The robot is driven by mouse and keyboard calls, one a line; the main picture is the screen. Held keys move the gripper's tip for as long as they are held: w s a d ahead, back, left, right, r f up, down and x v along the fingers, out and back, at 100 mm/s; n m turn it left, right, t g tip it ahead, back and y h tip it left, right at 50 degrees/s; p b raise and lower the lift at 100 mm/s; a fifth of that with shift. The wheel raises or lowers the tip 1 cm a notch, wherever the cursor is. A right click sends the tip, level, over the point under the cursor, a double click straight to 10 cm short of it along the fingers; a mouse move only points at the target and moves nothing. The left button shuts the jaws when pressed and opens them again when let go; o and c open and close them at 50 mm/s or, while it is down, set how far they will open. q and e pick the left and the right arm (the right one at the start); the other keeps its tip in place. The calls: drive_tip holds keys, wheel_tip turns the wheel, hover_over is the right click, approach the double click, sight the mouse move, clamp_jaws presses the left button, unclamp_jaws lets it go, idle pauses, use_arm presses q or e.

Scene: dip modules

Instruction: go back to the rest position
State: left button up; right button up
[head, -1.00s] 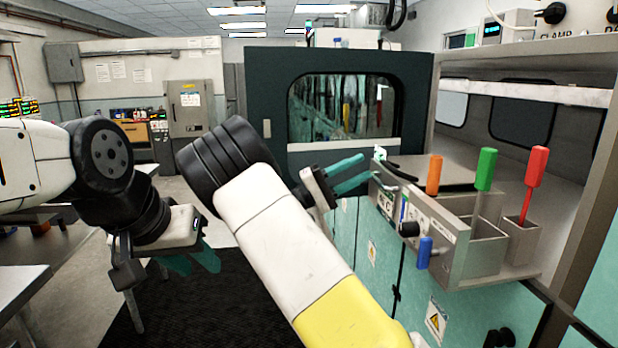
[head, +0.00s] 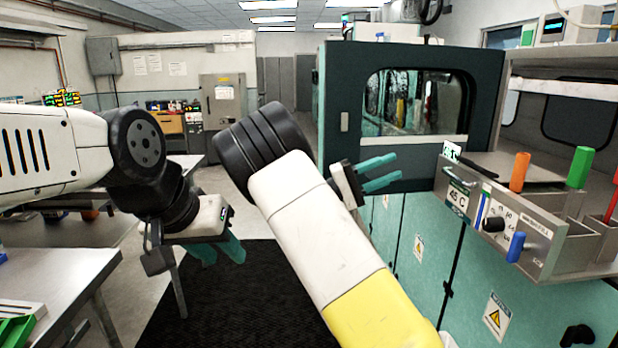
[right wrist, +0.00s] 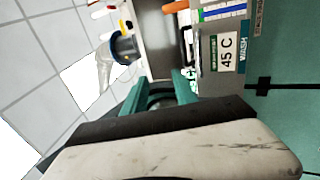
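My left gripper (head: 220,250) hangs at the left over the dark floor mat, its teal fingers pointing down and slightly apart, with nothing between them. My right gripper (head: 382,172) is in front of the teal machine, left of the grey control box (head: 545,228), its fingers pointing right. It is open and empty, apart from the box in the picture. The right wrist view shows its two teal fingers (right wrist: 157,92) with a clear gap, and the box's temperature label (right wrist: 227,52) beyond them. My right forearm crosses the middle of the head view.
The teal machine (head: 415,225) with a dark-framed window fills the right side. Orange (head: 520,171), green (head: 580,167) and red handles stand in the control box. A metal table (head: 60,280) with a green-and-white item stands at lower left. The dark mat (head: 240,310) is clear.

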drive_tip(key=s+d+f+g+y, duration=0.3)
drive_tip(key=s+d+f+y, duration=0.75)
drive_tip(key=s+y, duration=0.25)
drive_tip(key=s+a+r+t+y, duration=0.5)
drive_tip(key=s+a+t+y, duration=0.3)
drive_tip(key=s+a+y, duration=0.3)
drive_tip(key=shift+s+a+r+y, duration=0.2)
drive_tip(key=shift+s+a+y, duration=0.2)
drive_tip(key=shift+s+a, duration=0.95)
drive_tip(key=shift+w+a, duration=0.4)
